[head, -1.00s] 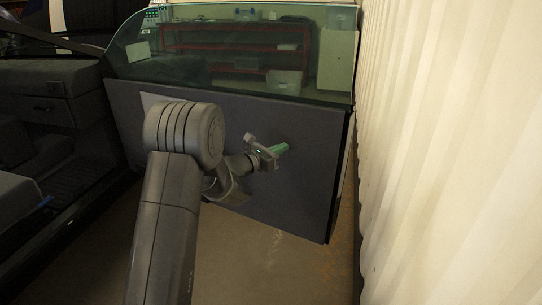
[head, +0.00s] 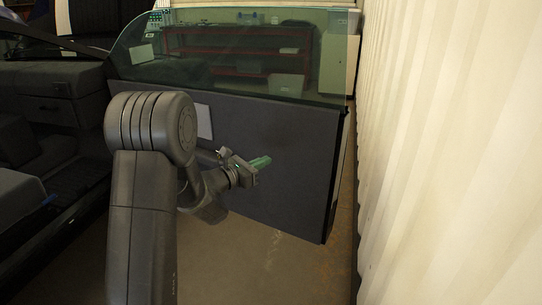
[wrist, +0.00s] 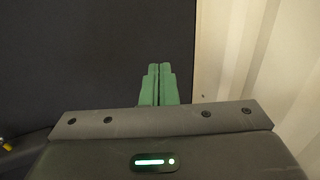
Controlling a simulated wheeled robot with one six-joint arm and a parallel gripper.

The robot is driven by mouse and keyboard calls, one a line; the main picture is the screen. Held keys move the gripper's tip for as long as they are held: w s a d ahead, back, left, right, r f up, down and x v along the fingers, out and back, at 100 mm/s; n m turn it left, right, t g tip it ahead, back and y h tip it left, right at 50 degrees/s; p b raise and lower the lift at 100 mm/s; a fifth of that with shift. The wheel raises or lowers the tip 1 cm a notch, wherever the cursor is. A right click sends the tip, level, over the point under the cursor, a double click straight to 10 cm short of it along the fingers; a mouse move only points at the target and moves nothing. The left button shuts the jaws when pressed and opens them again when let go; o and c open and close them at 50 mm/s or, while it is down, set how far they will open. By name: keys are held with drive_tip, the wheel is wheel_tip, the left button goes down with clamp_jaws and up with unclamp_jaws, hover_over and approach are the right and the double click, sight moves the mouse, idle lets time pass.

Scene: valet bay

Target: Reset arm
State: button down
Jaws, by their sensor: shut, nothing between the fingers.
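My gripper (head: 262,162) is in front of the dark inner panel of the open car door (head: 285,170) in the head view. Its green fingers are together and hold nothing. In the wrist view the fingers (wrist: 158,83) point ahead toward the dark door panel (wrist: 100,50), side by side. I cannot tell how far the fingertips are from the panel.
A pale corrugated wall (head: 450,150) runs along the right, close to the door's edge. The car's interior with a grey seat (head: 20,205) is at the left. Red shelving (head: 235,50) shows through the door glass. Brown floor (head: 260,270) is clear in front.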

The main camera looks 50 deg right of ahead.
drive_tip(key=shift+s+a, duration=0.15)
drive_tip(key=shift+a, duration=0.7)
drive_tip(key=shift+s+a, duration=0.15)
drive_tip(key=shift+a, duration=0.65)
